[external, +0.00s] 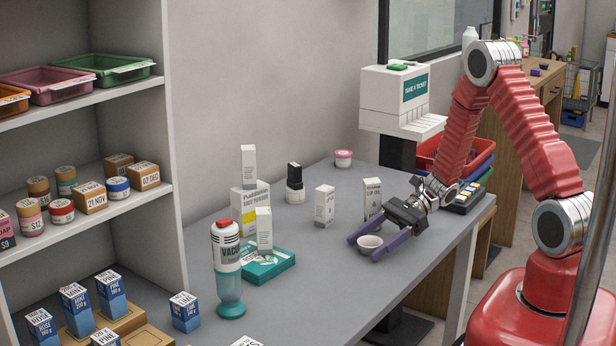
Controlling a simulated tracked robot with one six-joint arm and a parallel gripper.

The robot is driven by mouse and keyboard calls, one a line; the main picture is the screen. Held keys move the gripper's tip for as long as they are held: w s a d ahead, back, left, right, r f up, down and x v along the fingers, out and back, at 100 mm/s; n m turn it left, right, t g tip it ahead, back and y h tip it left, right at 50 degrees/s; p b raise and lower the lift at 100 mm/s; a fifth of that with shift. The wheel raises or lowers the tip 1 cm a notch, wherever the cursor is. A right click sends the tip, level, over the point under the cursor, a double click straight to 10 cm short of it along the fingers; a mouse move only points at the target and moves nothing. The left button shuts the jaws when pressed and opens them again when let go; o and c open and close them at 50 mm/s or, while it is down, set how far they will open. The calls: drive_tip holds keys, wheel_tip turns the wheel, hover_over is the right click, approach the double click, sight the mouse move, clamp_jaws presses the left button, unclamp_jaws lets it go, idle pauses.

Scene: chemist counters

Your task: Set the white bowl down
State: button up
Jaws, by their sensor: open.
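The small white bowl (369,244) stands upright on the grey counter (330,273), near its right part. My gripper (364,248) reaches down from the right with its two purple fingers spread. One finger lies to the left of the bowl and the other to its right, so the bowl is between them. The gripper is open. I cannot tell whether either finger touches the bowl's side.
White cartons (324,206) stand behind the bowl, one (372,198) close to my gripper. A red tray (455,155) is at the back right. The counter's front middle is clear.

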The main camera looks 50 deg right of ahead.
drive_tip(key=shift+r, duration=0.15)
drive_tip(key=v, duration=1.2)
idle(0.3)
drive_tip(key=shift+s+a+r+n, duration=0.2)
drive_tip(key=shift+a+r+n, duration=0.1)
drive_tip(key=shift+a, duration=0.1)
drive_tip(key=s+a+r+n+h, duration=0.5)
drive_tip(key=s+r+n, duration=0.3)
drive_tip(key=r+n, duration=0.2)
drive_tip(key=s+a+r+n+h, duration=0.5)
drive_tip(key=s+r+n+h, duration=0.2)
drive_tip(key=r+n, duration=0.3)
drive_tip(key=shift+s+a+n+t, duration=0.25)
drive_tip(key=shift+s+n, duration=0.35)
drive_tip(key=shift+n, duration=0.3)
